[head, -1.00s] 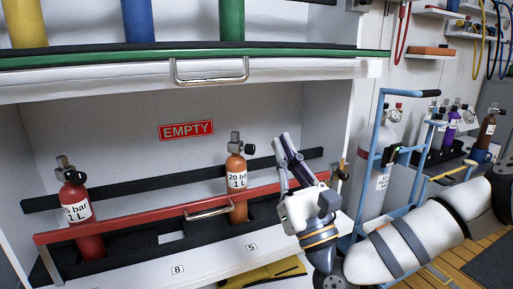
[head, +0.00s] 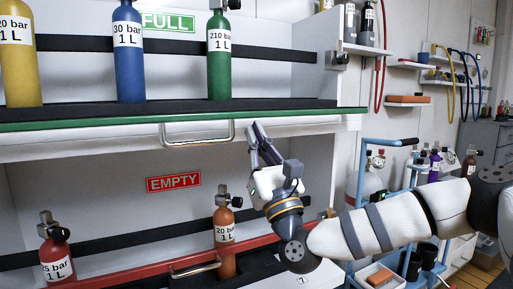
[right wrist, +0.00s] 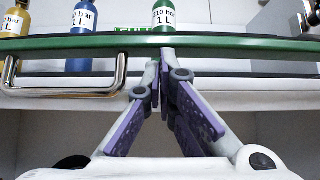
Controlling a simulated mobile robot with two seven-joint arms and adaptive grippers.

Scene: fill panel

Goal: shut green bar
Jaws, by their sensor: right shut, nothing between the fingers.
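The green bar (head: 60,124) runs along the front edge of the upper shelf, low, at the level of the bottles' feet. Its silver handle (head: 197,143) hangs down in front of the white shelf edge. In the right wrist view the green bar (right wrist: 240,42) crosses the upper part and the handle (right wrist: 62,92) is at left. My right gripper (head: 256,134) is shut and empty, pointing up, just right of the handle and overlapping the shelf edge below the bar. I cannot tell whether it touches. My left gripper is not in view.
Yellow, blue (head: 128,55) and green (head: 219,60) bottles stand on the upper shelf behind the bar. A blue trolley (head: 362,175) stands at right.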

